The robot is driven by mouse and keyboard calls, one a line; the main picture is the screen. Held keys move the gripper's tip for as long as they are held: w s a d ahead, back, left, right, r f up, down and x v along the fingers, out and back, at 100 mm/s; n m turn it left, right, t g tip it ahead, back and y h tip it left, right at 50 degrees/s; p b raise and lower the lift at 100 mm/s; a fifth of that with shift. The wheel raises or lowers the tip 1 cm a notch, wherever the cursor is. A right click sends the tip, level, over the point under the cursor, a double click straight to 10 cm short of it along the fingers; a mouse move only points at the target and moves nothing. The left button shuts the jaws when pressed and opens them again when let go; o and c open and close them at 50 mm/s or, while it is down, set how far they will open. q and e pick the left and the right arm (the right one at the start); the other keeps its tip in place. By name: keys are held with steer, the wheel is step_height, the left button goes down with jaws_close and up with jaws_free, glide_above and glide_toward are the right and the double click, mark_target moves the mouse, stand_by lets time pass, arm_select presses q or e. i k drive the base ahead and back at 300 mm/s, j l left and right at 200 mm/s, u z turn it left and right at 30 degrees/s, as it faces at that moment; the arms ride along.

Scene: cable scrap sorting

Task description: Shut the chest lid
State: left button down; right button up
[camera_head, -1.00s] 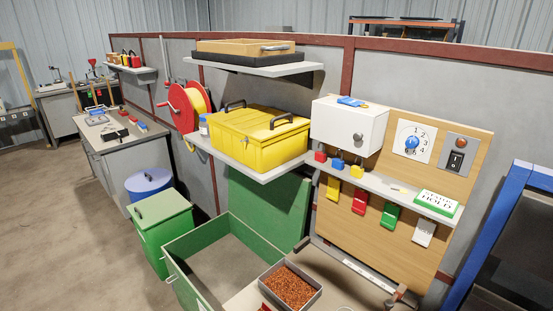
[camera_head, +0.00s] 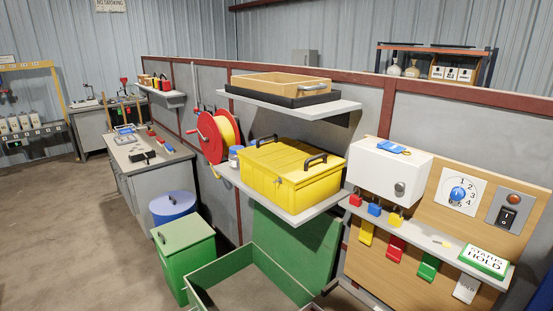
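A large open green chest (camera_head: 281,270) stands on the floor at the bottom middle, cut off by the lower edge of the view. Its inside looks empty where it shows. Its green lid (camera_head: 305,240) stands raised behind it, leaning back toward the grey partition below the yellow box's shelf. Neither of my grippers is in view.
A green bin with a shut lid (camera_head: 183,234) stands left of the chest, and a blue drum (camera_head: 171,208) behind it. A yellow box (camera_head: 290,177) sits on a shelf (camera_head: 290,217) above the lid. Open floor (camera_head: 75,235) lies to the left.

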mark_target(308, 251)
steer(key=i+j+u, duration=0.3)
steer(key=i, duration=0.35)
steer(key=i+j+u, duration=0.3)
steer(key=i, duration=0.35)
steer(key=i+u, duration=0.3)
steer(key=i, duration=0.35)
steer(key=i+z, duration=0.3)
steer(key=z, duration=0.15)
steer(key=i+j+z, duration=0.2)
steer(key=z, duration=0.25)
steer(key=i+j+z, duration=0.2)
steer(key=z, duration=0.25)
steer(key=i+j+z, duration=0.25)
steer(key=z, duration=0.2)
steer(key=i+j+z, duration=0.1)
steer(key=j+z, duration=0.3)
steer(key=i+j+z, duration=0.1)
steer(key=j+z, duration=1.25)
steer(key=k+l, duration=0.05)
steer(key=l, duration=0.05)
